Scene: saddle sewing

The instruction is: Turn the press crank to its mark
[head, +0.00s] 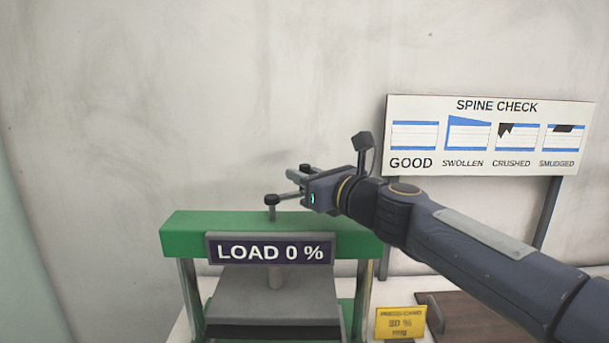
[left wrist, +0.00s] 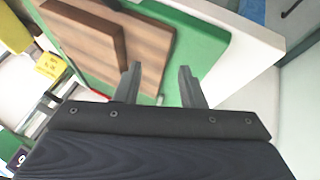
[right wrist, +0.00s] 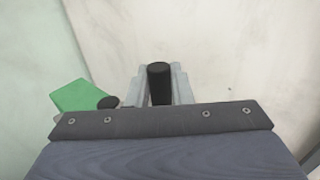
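The green press (head: 185,240) stands at the middle of the head view, with a sign (head: 270,250) on its front reading LOAD 0 %. Its crank arm (head: 289,196) runs right from the dark hub (head: 271,200) above the top beam. My right gripper (head: 304,183) is at the arm's outer end. In the right wrist view the black crank handle (right wrist: 159,84) stands between the right fingers (right wrist: 160,90), which look closed on it. My left gripper (left wrist: 158,85) is open and empty in the left wrist view; it is outside the head view.
A yellow card (head: 400,322) with small blurred print stands right of the press, beside a brown board (head: 470,318). A SPINE CHECK sign (head: 490,135) stands behind my right arm. The left wrist view shows wooden boards (left wrist: 85,40) and a green panel (left wrist: 205,40) below the left gripper.

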